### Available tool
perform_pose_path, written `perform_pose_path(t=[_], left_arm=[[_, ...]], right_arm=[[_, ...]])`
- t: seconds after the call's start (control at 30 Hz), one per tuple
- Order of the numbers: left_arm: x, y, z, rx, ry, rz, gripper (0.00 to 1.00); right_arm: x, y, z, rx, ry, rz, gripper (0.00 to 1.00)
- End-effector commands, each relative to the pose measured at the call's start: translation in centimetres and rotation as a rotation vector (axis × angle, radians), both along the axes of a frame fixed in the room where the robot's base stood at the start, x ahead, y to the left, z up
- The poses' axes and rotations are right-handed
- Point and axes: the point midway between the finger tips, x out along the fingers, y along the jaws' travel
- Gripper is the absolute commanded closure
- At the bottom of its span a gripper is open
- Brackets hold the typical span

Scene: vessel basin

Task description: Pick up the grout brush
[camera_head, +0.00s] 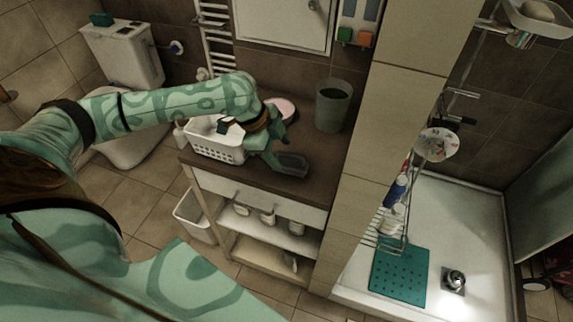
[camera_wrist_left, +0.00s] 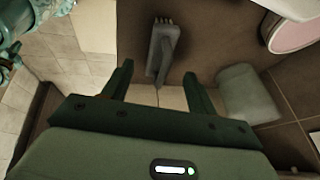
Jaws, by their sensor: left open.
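The grout brush (camera_head: 292,163) is a dark grey block lying on the brown counter near its front edge. In the left wrist view the brush (camera_wrist_left: 162,50) shows as a long grey body with short bristle-like teeth at its far end. My left gripper (camera_head: 274,158) is over the counter, just left of the brush. In the left wrist view the left gripper (camera_wrist_left: 158,74) has its two fingers apart, with the brush's near end in line with the gap. Nothing is held, and contact cannot be told.
A white basket (camera_head: 213,146) stands left of the gripper on the counter (camera_head: 314,149). A pink round dish (camera_head: 284,107) and a grey-green cup (camera_head: 333,106) stand behind. A tiled pillar (camera_head: 372,130) bounds the counter's right end. Shelves (camera_head: 262,253) lie below.

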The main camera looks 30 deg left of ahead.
Motion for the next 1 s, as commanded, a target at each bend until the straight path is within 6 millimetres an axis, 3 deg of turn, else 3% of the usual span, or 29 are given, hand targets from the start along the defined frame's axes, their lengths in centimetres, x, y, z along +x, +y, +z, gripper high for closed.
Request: perform_pose_path(t=[0.33,0.57,0.6,0.77,1.0], left_arm=[[1.2,-1.9,-4.4,-0.001,0.003,-0.001,0.42],[1.4,-2.0,-4.6,0.002,-0.001,-0.001,0.42],[1.4,-2.0,-4.6,0.002,-0.001,-0.001,0.45],[1.3,-1.9,-4.6,0.001,-0.001,-0.001,0.89],[1.3,-1.9,-4.6,0.001,0.0,-0.001,0.91]], right_arm=[[-0.5,0.2,-2.0,0.004,0.012,-0.002,1.0],[-0.4,0.2,-2.0,0.003,0.011,-0.002,1.0],[-0.4,0.2,-2.0,0.003,0.011,-0.001,1.0],[-0.4,-0.1,-2.0,-0.002,0.011,0.0,1.0],[-0.4,-0.2,-2.0,-0.003,0.011,0.001,1.0]])
